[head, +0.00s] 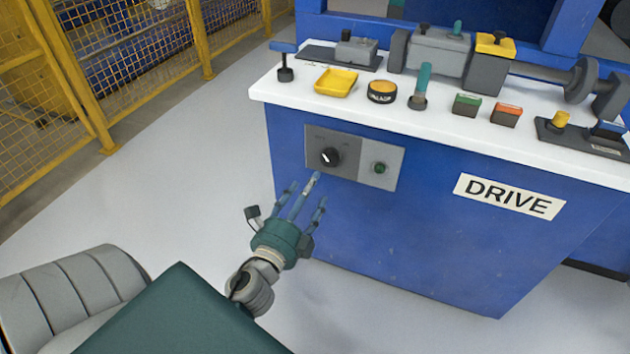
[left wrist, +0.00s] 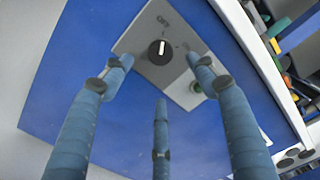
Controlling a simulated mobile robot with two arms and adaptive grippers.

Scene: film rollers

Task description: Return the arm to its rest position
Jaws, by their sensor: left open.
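My left gripper (head: 305,200) has teal fingers spread open and empty, just in front of the blue drive cabinet (head: 420,235). It is below and slightly left of a grey panel (head: 349,148) with a black rotary knob (head: 330,157) and a green button (head: 379,168). In the left wrist view the open fingers (left wrist: 165,100) point toward the knob (left wrist: 160,52), apart from it as far as I can tell. The knob's white mark is tilted in the head view. My right gripper is not in view.
The white worktop (head: 420,125) holds a yellow tray (head: 335,82), a round black-and-yellow item (head: 382,92), green and orange switches and a roller assembly. A yellow mesh fence (head: 150,45) stands at left. The floor (head: 170,190) between fence and cabinet is clear.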

